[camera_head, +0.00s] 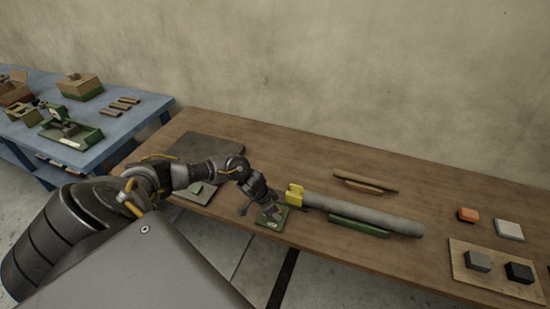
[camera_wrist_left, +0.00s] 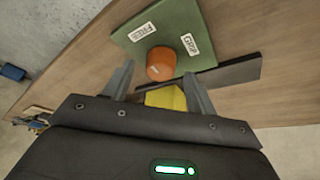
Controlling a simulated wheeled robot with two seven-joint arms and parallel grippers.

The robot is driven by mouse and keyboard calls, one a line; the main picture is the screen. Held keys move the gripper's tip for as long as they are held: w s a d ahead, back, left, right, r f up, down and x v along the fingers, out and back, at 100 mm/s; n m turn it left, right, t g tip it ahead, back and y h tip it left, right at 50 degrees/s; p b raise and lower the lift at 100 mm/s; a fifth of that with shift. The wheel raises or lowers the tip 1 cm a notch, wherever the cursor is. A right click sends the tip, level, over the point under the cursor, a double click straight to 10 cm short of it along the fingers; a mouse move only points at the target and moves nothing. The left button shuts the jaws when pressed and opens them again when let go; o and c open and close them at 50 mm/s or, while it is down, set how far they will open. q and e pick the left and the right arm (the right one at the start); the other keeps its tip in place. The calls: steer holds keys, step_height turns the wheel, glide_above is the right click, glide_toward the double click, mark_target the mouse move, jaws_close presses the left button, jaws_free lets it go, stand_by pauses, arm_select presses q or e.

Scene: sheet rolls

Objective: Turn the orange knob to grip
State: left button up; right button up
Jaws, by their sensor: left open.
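The orange knob (camera_wrist_left: 160,64) sits on a green plate (camera_wrist_left: 135,32) in the left wrist view. The plate carries a white label reading FREE (camera_wrist_left: 142,32) on the left and one reading GRIP (camera_wrist_left: 190,44) on the right. My left gripper (camera_wrist_left: 158,75) is open, with its two fingers apart on either side of the knob's near edge; contact cannot be told. In the head view my left gripper (camera_head: 262,208) is over the green plate (camera_head: 274,219) and hides the knob. My right gripper is not in view.
A yellow clamp piece (camera_head: 294,194) stands beside the plate, at the end of a long grey roll (camera_head: 370,214). Wooden strips (camera_head: 365,181) lie behind the roll. Blocks lie on a board (camera_head: 460,271) at right. A blue table (camera_head: 105,140) stands at left.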

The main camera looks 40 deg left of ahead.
arm_select(q)
steer(key=shift+x, duration=0.9)
steer(key=c, duration=1)
